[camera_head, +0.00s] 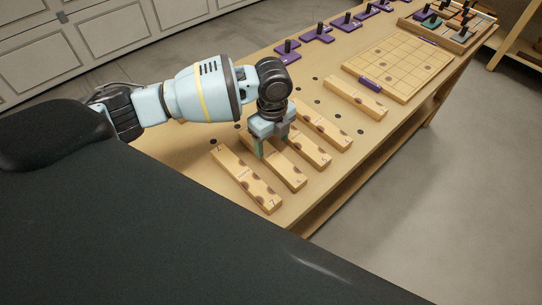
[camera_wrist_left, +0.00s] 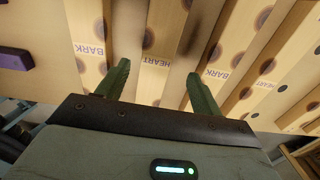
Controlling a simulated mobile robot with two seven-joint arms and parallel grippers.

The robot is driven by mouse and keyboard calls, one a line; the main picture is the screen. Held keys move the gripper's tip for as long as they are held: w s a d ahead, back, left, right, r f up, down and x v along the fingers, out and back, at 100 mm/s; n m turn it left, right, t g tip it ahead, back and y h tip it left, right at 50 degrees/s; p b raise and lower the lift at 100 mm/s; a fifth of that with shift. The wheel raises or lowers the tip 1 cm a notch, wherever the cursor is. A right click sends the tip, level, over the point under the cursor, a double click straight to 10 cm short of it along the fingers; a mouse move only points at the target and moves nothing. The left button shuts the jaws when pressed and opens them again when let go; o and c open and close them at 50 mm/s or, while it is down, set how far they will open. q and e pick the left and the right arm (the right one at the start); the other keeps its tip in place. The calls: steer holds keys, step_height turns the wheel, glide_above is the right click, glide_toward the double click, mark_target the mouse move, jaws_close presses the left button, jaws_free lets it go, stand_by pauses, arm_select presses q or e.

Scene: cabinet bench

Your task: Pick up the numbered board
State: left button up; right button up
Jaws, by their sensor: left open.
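Several pale wooden boards with dark round spots lie in a row on the bench; small marks show at their ends. They include the nearest board (camera_head: 247,180), a second board (camera_head: 287,173), a third board (camera_head: 312,152) and a fourth board (camera_head: 327,128). Which one the task means, I cannot tell. My left gripper (camera_head: 271,142) is open over the row, near the second and third boards, pointing down. In the left wrist view its fingers (camera_wrist_left: 160,90) are spread to either side of a board marked HEART (camera_wrist_left: 155,45), with nothing visibly gripped. My right gripper is out of view.
Another board (camera_head: 356,97) lies apart, beside a gridded wooden panel (camera_head: 408,66) with purple clips. Purple blocks with black knobs (camera_head: 318,35) line the far edge. A tray of parts (camera_head: 447,24) stands at the far end. The bench (camera_head: 325,82) has dark holes.

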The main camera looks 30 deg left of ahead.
mark_target(271, 154)
arm_select(q)
steer(key=f, duration=0.3)
steer(key=shift+s+f, duration=0.25)
steer(key=shift+f, duration=0.75)
steer(key=shift+r, duration=0.1)
steer(key=c, duration=1.2)
steer(key=shift+o, duration=0.2)
